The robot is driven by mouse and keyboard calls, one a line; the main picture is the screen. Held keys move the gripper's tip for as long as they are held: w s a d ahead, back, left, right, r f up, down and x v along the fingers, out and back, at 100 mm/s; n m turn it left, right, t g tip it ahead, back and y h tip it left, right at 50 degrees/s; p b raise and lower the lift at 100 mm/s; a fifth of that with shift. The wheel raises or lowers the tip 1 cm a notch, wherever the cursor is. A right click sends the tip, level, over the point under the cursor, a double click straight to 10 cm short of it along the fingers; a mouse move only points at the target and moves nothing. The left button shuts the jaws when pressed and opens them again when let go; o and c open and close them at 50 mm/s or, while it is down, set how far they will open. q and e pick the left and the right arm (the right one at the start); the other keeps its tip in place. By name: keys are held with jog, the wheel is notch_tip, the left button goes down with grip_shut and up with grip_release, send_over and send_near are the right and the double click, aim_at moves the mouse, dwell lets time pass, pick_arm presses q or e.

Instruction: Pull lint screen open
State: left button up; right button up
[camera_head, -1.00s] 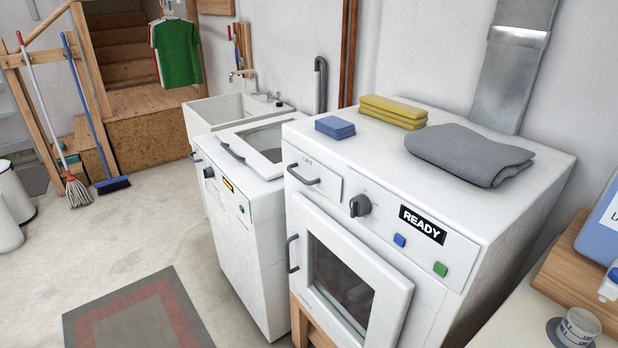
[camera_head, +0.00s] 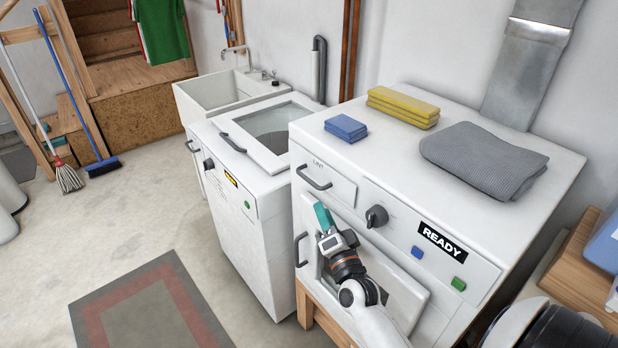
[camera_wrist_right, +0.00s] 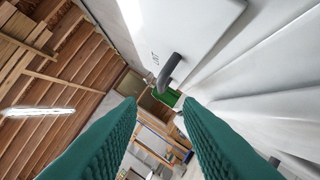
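The lint screen is a white front panel (camera_head: 338,187) marked LINT at the upper left of the dryer face, with a dark curved handle (camera_head: 315,181). It looks flush with the dryer front. In the right wrist view the panel (camera_wrist_right: 190,25) and its handle (camera_wrist_right: 169,72) show near the top centre, ahead of the fingers. My right gripper (camera_head: 322,214) is just below the panel in the head view, apart from the handle. In the right wrist view its green fingers (camera_wrist_right: 160,108) are spread with nothing between them. My left gripper is not in view.
A dark knob (camera_head: 377,216) is right of the panel. A washer (camera_head: 240,210) stands close on the left. The floor in front is open.

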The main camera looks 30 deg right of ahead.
aim_at(309, 179)
jog(key=p+x, duration=0.2)
jog(key=x, duration=0.9)
jog(key=shift+f, duration=0.15)
jog(key=shift+c, duration=0.2)
grip_shut()
